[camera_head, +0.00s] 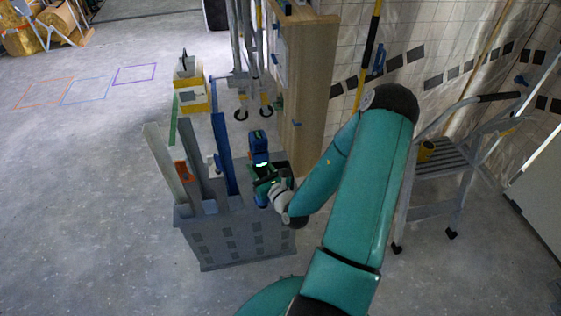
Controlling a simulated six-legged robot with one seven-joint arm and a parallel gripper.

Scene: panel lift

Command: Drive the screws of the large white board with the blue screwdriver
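The blue screwdriver (257,142) looks like a blue and dark power tool. It stands at the right part of the grey crate. My teal arm reaches down from the right, and my gripper (268,180) is at the crate's right end, right at the tool's lower part. Whether the fingers are open or shut on it is too small to tell. A pale flat panel (540,200), cut off by the right edge, may be the large white board. No screws can be made out.
The grey crate (225,240) holds upright boards and a blue strip (222,150). Yellow boxes (190,95) and a wooden cabinet (305,85) stand behind it. A step ladder (440,180) stands at the right by the tiled wall.

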